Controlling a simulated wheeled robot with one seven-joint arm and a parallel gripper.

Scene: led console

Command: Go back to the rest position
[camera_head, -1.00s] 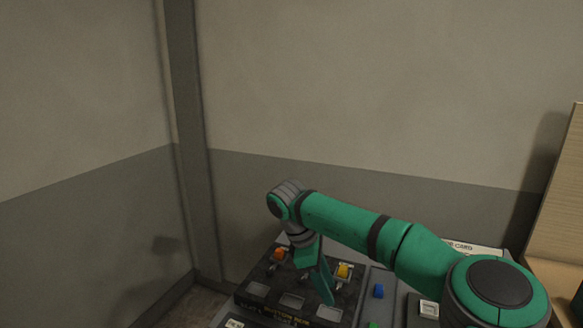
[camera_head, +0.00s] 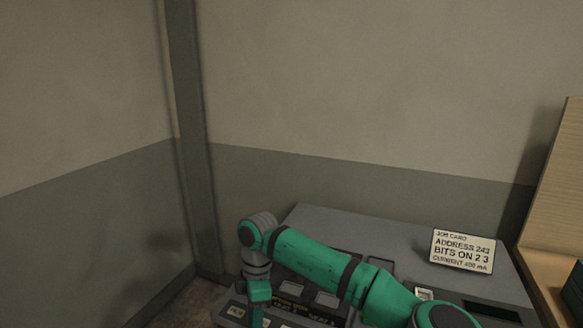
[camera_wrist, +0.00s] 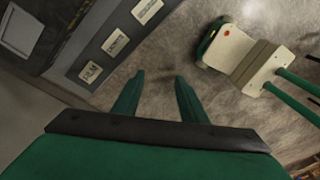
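My gripper (camera_wrist: 158,82) shows in the wrist view with its two green fingers apart and nothing between them. It hangs past the console's front edge, over the floor. In the head view my green arm reaches left across the grey console (camera_head: 340,222), and the gripper points down at its near left side; its fingertips are cut off or hidden there. A job card (camera_head: 462,250) on the console's back right reads address 243, bits on 2 3; its last line is blurred. My arm hides much of the console's middle.
In the wrist view several labelled plates (camera_wrist: 115,42) line the console's edge beside the fingers. My base shows at the upper right. A wooden board (camera_head: 558,190) stands to the right of the console. Walls and a corner post (camera_head: 190,130) stand behind and left.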

